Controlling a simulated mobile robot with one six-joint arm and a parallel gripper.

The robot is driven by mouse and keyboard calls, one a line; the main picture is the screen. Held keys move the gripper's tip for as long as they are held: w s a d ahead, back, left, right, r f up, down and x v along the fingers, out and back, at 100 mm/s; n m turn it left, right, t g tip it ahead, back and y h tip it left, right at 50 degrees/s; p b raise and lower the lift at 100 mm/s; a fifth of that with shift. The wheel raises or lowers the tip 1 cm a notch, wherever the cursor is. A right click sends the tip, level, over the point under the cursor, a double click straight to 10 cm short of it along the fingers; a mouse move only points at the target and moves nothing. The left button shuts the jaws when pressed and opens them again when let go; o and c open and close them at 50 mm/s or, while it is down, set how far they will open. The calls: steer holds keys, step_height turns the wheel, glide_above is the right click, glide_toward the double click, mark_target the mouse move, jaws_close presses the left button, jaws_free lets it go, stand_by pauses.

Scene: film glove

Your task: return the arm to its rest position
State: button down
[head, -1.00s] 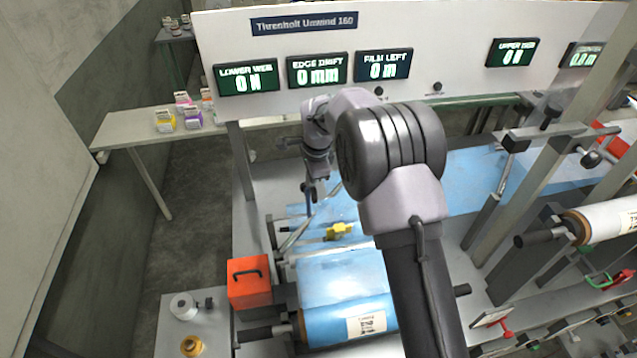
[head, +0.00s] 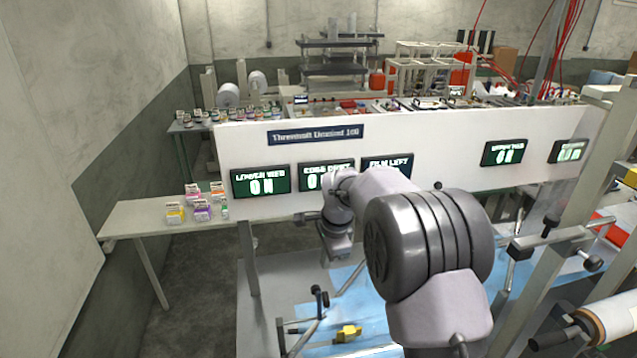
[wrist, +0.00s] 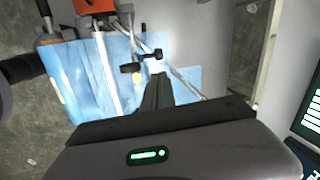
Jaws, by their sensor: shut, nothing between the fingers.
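My arm (head: 425,245) rises from the lower right of the head view and bends over the machine. Its wrist end hangs in front of the white display panel. My gripper shows in the wrist view (wrist: 158,80), with its fingers together and nothing between them. The fingers point toward the blue film (wrist: 75,75) and a black-ended lever (wrist: 142,61), apparently with space between. In the head view the fingertips are hard to make out.
The white panel (head: 410,140) with green displays stands behind my arm. A side table (head: 145,219) at left holds small boxes. A yellow piece (head: 348,333) lies on the blue film. An orange box (wrist: 95,7) shows in the wrist view. A film roll (head: 610,322) is at right.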

steer(key=s+d+r+n+t+b, duration=0.1)
steer(key=s+d+r+n+b, duration=0.15)
steer(key=s+b, duration=0.45)
steer(key=s+d+r+n+t+b, duration=0.1)
steer(key=s+d+r+n+b, duration=0.2)
steer(key=s, duration=0.6)
steer(key=s+d+f+n+b, duration=0.1)
steer(key=s+f+b, duration=0.4)
steer(key=s, duration=0.5)
steer(key=s+d+f+n+t+b, duration=0.1)
steer(key=s+f+b, duration=0.4)
steer(key=s, duration=0.5)
steer(key=shift+s+d+f+n+t+y, duration=0.25)
steer(key=shift+d+f+n+y, duration=0.2)
steer(key=shift+n, duration=0.7)
